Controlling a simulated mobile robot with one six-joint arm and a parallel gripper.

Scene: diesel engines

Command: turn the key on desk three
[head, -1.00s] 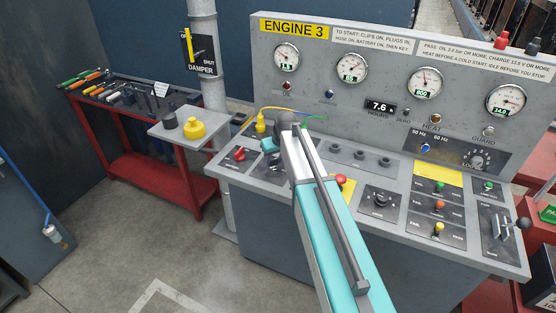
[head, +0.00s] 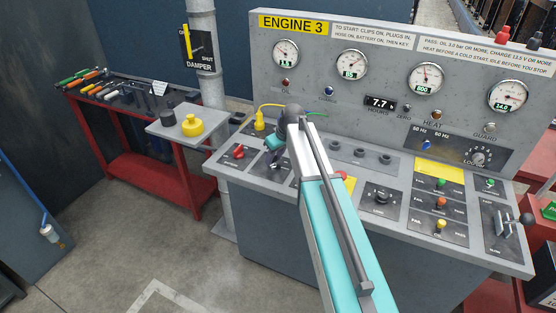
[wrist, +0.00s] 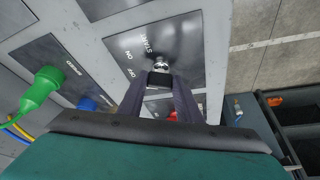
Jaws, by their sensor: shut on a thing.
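The desk with the ENGINE 3 sign (head: 292,25) stands in front of me. In the wrist view the key (wrist: 160,78) has a dark head and sits in a round metal lock (wrist: 161,64) on a dark plate (wrist: 185,42) marked OFF, ON and START. My gripper (wrist: 159,84) is shut on the key's head, one finger on each side. I cannot tell which mark the key points to. In the head view my gripper (head: 277,163) is over the left part of the desk top, and the key cannot be made out there.
A red knob (head: 239,151) is just left of my gripper, and a yellow plug (head: 259,121) with wires is behind it. A red button (head: 342,175) is partly behind my arm. A red tool cart (head: 150,170) stands at left. A lever (head: 525,220) sticks out at right.

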